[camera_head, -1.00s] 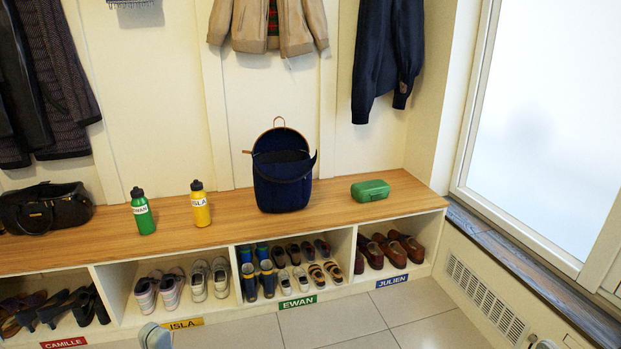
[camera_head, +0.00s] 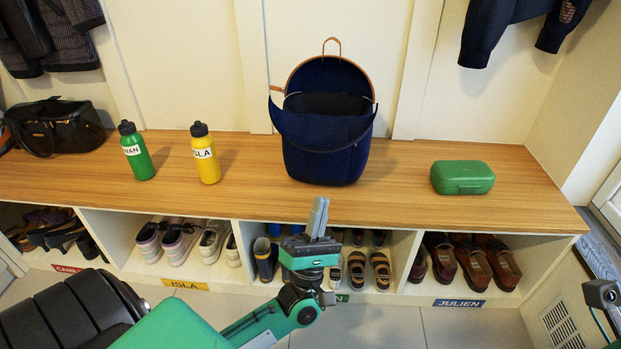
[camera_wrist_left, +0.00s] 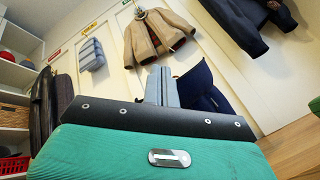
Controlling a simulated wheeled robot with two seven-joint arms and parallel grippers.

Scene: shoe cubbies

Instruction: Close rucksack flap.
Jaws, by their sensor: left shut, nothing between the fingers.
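The dark blue rucksack (camera_head: 325,155) stands upright on the wooden bench, against the wall. Its top is open and the dark inside shows. Its flap (camera_head: 328,72), edged in tan, stands raised at the back, with a tan loop above it. My left gripper (camera_head: 318,205) is shut and empty, pointing up in front of the bench edge, below and apart from the rucksack. In the left wrist view the shut fingers (camera_wrist_left: 161,84) show with part of the rucksack (camera_wrist_left: 205,88) just right of them. My right gripper (camera_head: 601,293) is only partly seen at the right edge.
A yellow bottle (camera_head: 205,160) and a green bottle (camera_head: 137,155) stand left of the rucksack. A green box (camera_head: 462,178) lies to its right. A black bag (camera_head: 55,130) is at far left. Shoes fill the cubbies below. The bench (camera_head: 400,195) is clear around the rucksack.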

